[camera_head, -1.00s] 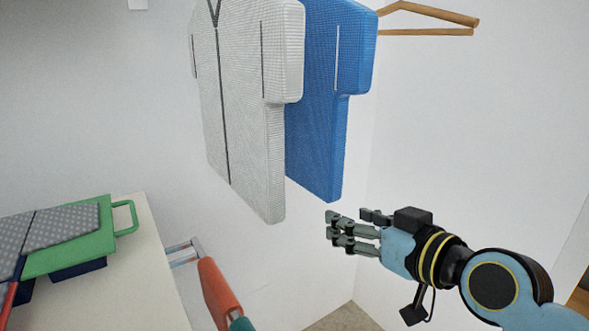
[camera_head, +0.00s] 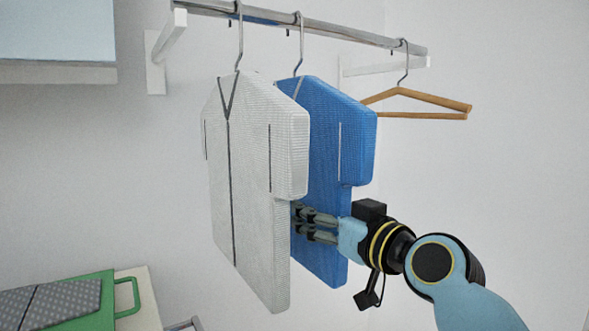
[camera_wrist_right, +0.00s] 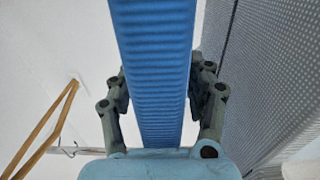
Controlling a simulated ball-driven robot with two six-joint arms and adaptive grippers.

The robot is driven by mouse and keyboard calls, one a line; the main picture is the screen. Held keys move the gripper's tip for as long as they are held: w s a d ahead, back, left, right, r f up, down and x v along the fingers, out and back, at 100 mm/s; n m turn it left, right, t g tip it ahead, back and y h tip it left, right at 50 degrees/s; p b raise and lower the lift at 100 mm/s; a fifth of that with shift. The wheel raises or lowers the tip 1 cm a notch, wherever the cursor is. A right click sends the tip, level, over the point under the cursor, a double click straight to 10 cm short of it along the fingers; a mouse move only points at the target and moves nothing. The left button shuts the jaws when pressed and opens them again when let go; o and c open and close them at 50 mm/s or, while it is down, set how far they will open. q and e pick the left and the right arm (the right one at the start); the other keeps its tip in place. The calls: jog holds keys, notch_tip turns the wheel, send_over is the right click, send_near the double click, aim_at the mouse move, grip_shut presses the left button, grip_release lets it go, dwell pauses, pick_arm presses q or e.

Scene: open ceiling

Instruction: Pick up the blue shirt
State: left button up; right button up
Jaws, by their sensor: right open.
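The blue shirt (camera_head: 328,130) hangs on a hanger from the metal rail, partly behind the white shirt. My right gripper (camera_head: 298,222) is at the lower part of the blue shirt, its fingertips partly hidden behind the white shirt's edge. In the right wrist view the blue shirt (camera_wrist_right: 155,70) runs between the two fingers of my right gripper (camera_wrist_right: 160,90), one finger on each side. The fingers are open around it; whether they touch it is hard to tell. My left gripper is not in view.
The white shirt (camera_head: 245,180) hangs close on the left; its patterned side (camera_wrist_right: 270,70) is near the right finger in the wrist view. An empty wooden hanger (camera_head: 425,102) hangs on the rail (camera_head: 340,30) at right. A green board (camera_head: 85,300) lies on a table at lower left.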

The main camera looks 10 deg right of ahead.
jog(key=shift+w+a, duration=0.15)
jog(key=shift+w, duration=0.15)
jog(key=shift+c, duration=0.4)
grip_shut()
jog(key=shift+r, duration=0.1)
